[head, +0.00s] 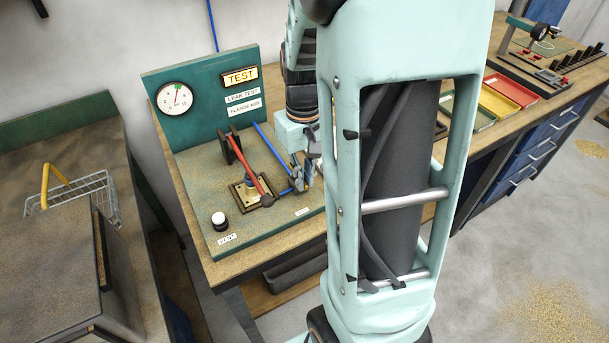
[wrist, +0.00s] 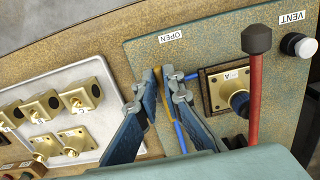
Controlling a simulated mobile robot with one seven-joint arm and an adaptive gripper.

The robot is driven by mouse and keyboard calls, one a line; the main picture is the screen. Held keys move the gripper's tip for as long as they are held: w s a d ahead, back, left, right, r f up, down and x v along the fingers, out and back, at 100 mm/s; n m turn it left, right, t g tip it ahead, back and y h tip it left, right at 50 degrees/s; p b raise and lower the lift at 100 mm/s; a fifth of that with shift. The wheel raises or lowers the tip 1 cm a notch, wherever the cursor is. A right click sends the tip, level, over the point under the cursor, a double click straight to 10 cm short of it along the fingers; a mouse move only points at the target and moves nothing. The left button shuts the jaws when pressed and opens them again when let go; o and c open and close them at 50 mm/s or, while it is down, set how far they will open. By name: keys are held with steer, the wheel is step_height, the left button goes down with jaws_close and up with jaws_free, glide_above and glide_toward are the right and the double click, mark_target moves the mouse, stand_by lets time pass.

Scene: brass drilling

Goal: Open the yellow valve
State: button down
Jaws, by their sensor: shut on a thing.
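The yellow valve handle (wrist: 159,98) shows as a narrow yellow strip between my fingers in the wrist view. My gripper (wrist: 161,76) is shut on it, with one finger on each side. The valve's body is mostly hidden behind the fingers. An OPEN label (wrist: 171,37) is on the green test board (wrist: 135,50), just beyond the fingertips. A blue pipe (wrist: 181,138) runs from near the handle. In the head view my gripper (head: 304,174) is low at the right side of the board, and I cannot make out the yellow handle there.
A red lever with a black knob (head: 267,200) stands over the brass flange plate (head: 238,190), left of my gripper. A white VENT button (head: 219,218) is near the board's front corner. A gauge (head: 177,99) is on the back panel. Brass parts lie on a grey tray (wrist: 103,75).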

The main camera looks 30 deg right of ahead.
steer(key=c, duration=2.1)
jaws_free()
steer(key=shift+r, duration=0.15)
step_height(320, 180, up, 12)
steer(key=shift+f, duration=0.1)
